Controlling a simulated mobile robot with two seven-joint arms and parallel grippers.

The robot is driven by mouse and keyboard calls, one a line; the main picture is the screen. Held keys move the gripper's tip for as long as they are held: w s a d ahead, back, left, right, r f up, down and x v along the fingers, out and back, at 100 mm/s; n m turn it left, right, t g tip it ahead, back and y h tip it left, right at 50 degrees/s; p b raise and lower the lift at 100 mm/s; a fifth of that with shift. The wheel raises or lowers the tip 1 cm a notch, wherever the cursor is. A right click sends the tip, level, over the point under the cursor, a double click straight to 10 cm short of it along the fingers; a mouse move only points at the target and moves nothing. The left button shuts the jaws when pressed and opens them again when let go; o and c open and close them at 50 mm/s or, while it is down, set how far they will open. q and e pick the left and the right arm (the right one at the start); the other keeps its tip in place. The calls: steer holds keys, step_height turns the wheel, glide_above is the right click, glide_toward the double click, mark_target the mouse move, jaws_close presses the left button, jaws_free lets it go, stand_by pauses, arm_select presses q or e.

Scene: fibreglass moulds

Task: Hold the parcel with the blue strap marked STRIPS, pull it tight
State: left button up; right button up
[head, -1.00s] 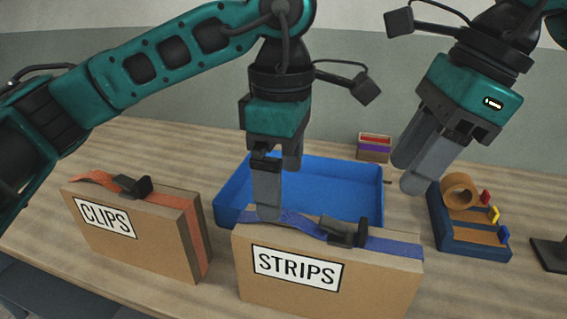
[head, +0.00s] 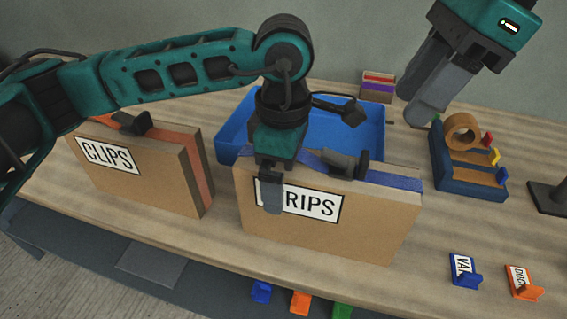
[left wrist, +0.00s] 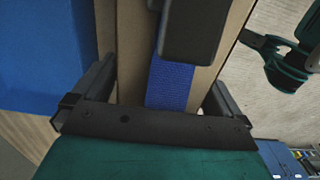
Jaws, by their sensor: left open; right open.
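The STRIPS parcel (head: 320,230) is a brown box standing upright on the table, its label partly covered by my left gripper. Its blue strap (head: 395,180) runs along the top through a dark buckle (head: 346,163). My left gripper (head: 274,190) is open over the top left part of the parcel, one finger in front of the label; the far finger is hidden in the head view. In the left wrist view the fingers stand either side of the parcel's top, with the strap (left wrist: 170,85) and buckle (left wrist: 195,28) between them. My right gripper (head: 425,90) is open and empty, above the table's back.
The CLIPS parcel (head: 135,170) with an orange strap stands to the left. A blue tray (head: 232,130) lies behind the STRIPS parcel. A tape holder (head: 470,180) stands at right. Small blue (head: 465,271) and orange (head: 523,284) labelled holders sit at front right.

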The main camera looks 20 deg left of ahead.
mark_target(369, 157)
arm_select(q)
steer(key=c, duration=1.4)
arm_select(e)
steer(key=o, duration=0.3)
steer(key=shift+s+d+r, duration=0.15)
steer(key=shift+r, duration=0.05)
steer(key=shift+m, duration=0.8)
steer(key=x, duration=1.1)
steer(key=shift+y, duration=0.3)
jaws_close()
